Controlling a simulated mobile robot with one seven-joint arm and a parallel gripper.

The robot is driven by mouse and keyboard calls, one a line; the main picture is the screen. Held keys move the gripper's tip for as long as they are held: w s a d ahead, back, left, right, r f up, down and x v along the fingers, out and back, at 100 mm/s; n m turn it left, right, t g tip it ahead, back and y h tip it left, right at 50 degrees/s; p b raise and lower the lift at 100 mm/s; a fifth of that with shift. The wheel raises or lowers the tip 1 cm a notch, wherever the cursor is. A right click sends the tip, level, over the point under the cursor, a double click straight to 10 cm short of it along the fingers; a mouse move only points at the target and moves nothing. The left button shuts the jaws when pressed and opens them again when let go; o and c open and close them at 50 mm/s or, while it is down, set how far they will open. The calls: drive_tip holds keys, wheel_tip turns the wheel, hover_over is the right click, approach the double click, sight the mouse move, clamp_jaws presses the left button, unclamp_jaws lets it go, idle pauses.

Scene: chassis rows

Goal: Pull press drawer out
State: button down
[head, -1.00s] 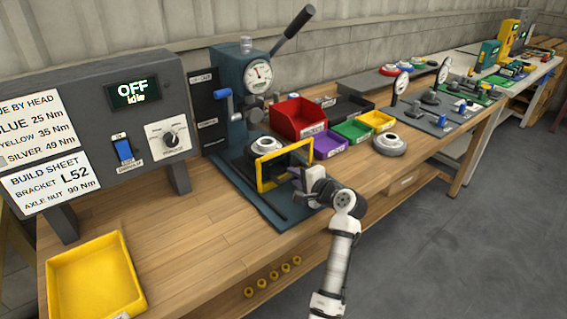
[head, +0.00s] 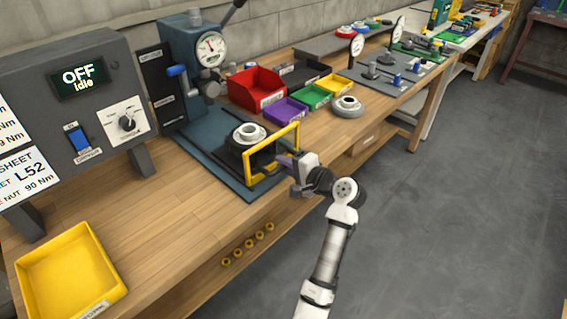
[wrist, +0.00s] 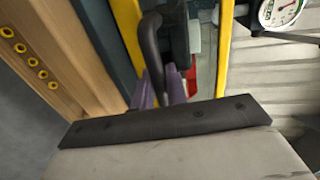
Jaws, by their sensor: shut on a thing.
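The teal press (head: 185,60) with its round gauge stands on the bench in the head view. Its dark drawer (head: 236,152) is drawn forward over the teal base plate, clear of the press head. A pale ringed part (head: 249,132) sits on the drawer. A yellow guard frame (head: 272,139) stands upright at the drawer's front. My gripper (head: 284,162) is at the drawer's front side. In the wrist view its purple fingers (wrist: 166,92) are shut on the dark curved drawer handle (wrist: 150,45), beside the yellow frame. The fingertip contact is partly hidden.
Red (head: 257,88), purple (head: 286,110) and green (head: 311,96) bins and a round grey part (head: 348,107) stand right of the drawer. A grey control box (head: 75,110) reads OFF, idle. A yellow tray (head: 70,270) lies front left. Open floor lies right of the bench.

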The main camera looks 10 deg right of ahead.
drive_tip(key=c, duration=1.5)
unclamp_jaws()
drive_tip(key=b+v, duration=0.2)
drive_tip(key=v, duration=1.1)
drive_tip(key=shift+s+d, duration=0.25)
drive_tip(key=shift+s, duration=0.05)
drive_tip(key=shift+s, duration=0.1)
